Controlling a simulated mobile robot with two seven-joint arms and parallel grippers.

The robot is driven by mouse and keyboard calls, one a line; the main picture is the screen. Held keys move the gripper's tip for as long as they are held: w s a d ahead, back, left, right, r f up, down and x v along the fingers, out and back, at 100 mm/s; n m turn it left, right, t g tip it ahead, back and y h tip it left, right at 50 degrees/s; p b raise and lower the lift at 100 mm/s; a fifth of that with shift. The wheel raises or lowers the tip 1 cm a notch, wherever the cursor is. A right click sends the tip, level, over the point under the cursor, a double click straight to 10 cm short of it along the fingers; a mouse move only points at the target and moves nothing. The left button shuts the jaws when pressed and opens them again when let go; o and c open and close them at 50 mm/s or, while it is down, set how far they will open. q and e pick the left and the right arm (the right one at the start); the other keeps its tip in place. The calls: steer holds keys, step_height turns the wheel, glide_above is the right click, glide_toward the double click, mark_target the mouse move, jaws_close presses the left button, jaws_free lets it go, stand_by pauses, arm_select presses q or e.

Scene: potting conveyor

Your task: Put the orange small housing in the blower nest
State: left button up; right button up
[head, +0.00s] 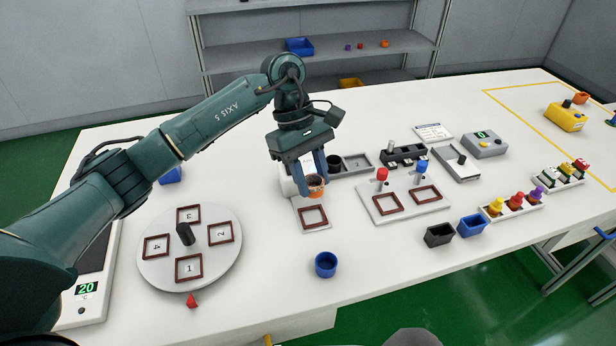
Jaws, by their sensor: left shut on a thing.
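The orange small housing (315,190) is between the fingers of my left gripper (314,182), which is shut on it and points down. It looks like a small orange cup with a dark inside. A brown square frame (314,217) on a light grey plate lies just in front of and below it; a white block (290,183) stands behind, partly hidden by the gripper. This looks like the blower nest, but no label shows. The housing appears above the plate's back part, apart from the frame. My right gripper is not in view.
A round turntable (152,265) with numbered frames is at the left. A blue cup (326,264) stands in front. A plate (404,212) with two frames and red and blue knobs is to the right, near black (439,236) and blue (472,227) bins. The front middle table is mostly clear.

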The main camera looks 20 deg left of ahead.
arm_select(q)
steer(key=shift+a+f, duration=0.1)
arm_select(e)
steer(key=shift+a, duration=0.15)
arm_select(q)
steer(key=shift+f+b, duration=0.4)
steer(key=shift+f, duration=0.4)
step_height(320, 180, down, 4)
steer(key=shift+f+b, duration=0.25)
steer(key=shift+b, duration=0.6)
steer(key=shift+f, duration=0.25)
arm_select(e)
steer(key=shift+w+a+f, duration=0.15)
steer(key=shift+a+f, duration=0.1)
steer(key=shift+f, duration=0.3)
arm_select(q)
steer(key=shift+f+b, duration=0.6)
steer(key=shift+b, duration=0.15)
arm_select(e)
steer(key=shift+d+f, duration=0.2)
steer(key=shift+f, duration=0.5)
